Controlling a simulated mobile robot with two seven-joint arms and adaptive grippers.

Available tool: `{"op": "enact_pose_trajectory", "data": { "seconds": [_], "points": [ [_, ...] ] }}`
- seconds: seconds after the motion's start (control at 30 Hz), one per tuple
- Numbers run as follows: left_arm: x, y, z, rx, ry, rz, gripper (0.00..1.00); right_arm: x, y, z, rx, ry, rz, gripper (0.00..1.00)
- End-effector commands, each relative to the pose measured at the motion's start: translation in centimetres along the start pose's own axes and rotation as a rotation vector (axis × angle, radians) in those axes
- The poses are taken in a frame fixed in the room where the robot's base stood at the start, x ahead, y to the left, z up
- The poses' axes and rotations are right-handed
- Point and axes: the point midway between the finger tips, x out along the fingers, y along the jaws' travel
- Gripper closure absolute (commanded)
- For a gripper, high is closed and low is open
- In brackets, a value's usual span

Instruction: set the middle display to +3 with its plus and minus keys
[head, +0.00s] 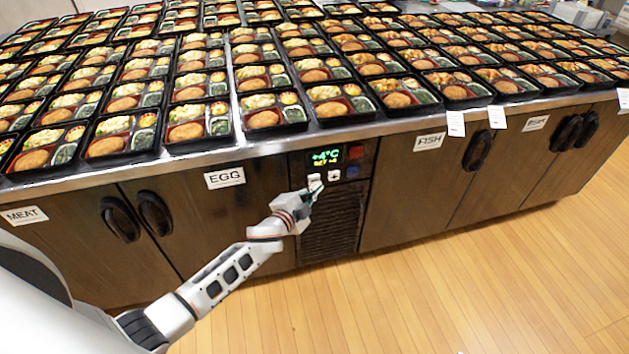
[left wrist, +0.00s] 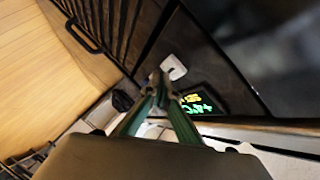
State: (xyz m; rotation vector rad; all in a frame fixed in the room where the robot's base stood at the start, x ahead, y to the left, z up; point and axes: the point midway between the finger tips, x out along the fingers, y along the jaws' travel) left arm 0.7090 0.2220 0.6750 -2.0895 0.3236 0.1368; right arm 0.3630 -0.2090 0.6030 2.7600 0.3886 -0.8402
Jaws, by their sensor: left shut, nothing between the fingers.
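The display (head: 325,157) is set in a dark panel in the counter front, with a large green line that looks like +4°C and a smaller yellow set line that looks like +4. Two white keys sit below it: a left key (head: 315,180), partly covered by my gripper, and a right key (head: 334,175). My left gripper (head: 313,188) is shut and empty, its tips at or just before the left key; contact cannot be told. In the left wrist view, the closed green fingers (left wrist: 160,84) point at the panel beside one white key (left wrist: 174,67) and the display (left wrist: 200,103). My right gripper is out of view.
A red button (head: 356,152) and a blue button (head: 352,172) sit right of the display. A vent grille (head: 330,225) lies below. Cabinet doors with dark handles (head: 155,214) flank the panel. Bento trays (head: 265,118) fill the counter above. The wooden floor (head: 430,290) is clear.

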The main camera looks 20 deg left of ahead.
Motion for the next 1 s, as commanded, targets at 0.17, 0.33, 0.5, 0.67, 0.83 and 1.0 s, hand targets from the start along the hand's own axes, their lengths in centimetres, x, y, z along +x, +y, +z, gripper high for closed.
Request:
{"op": "enact_pose_trajectory", "data": {
  "seconds": [0.17,0.33,0.5,0.67,0.83,1.0],
  "points": [
    [0.22,-0.2,0.14,-0.001,0.001,-0.001,1.0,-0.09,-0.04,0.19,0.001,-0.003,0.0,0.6],
    [0.22,-0.2,0.14,-0.001,0.0,-0.001,1.0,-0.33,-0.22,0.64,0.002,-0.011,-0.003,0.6],
    [0.26,-0.23,0.17,-0.001,0.0,-0.001,1.0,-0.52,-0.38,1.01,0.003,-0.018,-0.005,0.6],
    [0.37,-0.32,0.24,-0.001,0.001,-0.001,1.0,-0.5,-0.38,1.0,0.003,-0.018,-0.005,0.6],
    [0.51,-0.41,0.33,-0.001,0.001,-0.001,1.0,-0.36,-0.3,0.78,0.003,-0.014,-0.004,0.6],
    [0.64,-0.5,0.44,-0.001,0.0,-0.001,1.0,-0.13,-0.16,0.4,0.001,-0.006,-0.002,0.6]
  ]
}}
